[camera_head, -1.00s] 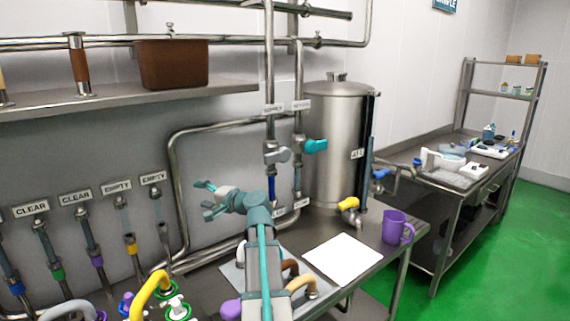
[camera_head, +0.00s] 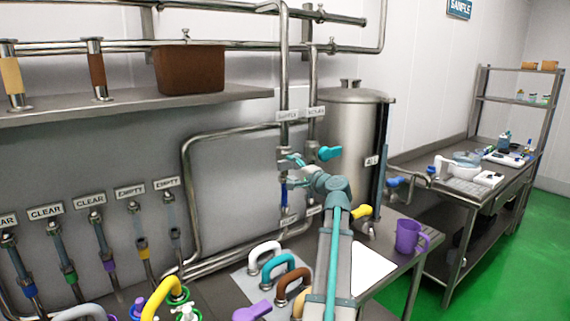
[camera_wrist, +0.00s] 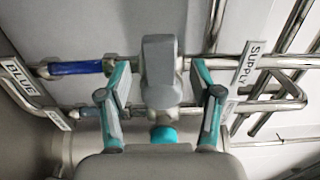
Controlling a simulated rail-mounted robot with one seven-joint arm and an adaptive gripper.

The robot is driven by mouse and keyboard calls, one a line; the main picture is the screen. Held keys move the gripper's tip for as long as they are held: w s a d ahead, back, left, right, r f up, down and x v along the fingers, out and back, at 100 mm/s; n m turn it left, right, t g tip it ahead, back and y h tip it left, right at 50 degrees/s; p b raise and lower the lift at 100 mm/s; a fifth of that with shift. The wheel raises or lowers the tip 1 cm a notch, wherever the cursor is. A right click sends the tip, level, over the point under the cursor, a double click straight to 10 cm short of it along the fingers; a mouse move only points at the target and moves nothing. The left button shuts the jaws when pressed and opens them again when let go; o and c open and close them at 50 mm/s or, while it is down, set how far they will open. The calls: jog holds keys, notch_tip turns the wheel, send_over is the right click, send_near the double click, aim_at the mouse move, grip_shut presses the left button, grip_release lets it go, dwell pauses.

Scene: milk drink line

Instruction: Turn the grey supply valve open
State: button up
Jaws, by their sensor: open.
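The grey supply valve (camera_wrist: 160,68) sits on the pipe beside the SUPPLY label (camera_wrist: 251,62) in the wrist view. Its grey lever lies between my two fingers, with a visible gap on each side. My gripper (camera_wrist: 159,80) is open around it, and I cannot make out any contact. In the head view my gripper (camera_head: 291,171) is at the vertical supply pipe, below the SUPPLY label, and it hides most of the grey valve.
A teal-handled valve (camera_head: 328,153) is on the return pipe just right of my gripper. A steel tank (camera_head: 352,135) stands behind it. A yellow-handled tap (camera_head: 362,212) and a purple mug (camera_head: 409,236) are on the table to the right.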

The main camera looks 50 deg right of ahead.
aim_at(286, 166)
jog(key=shift+p+x, duration=0.5)
jog(key=shift+x, duration=1.75)
grip_shut()
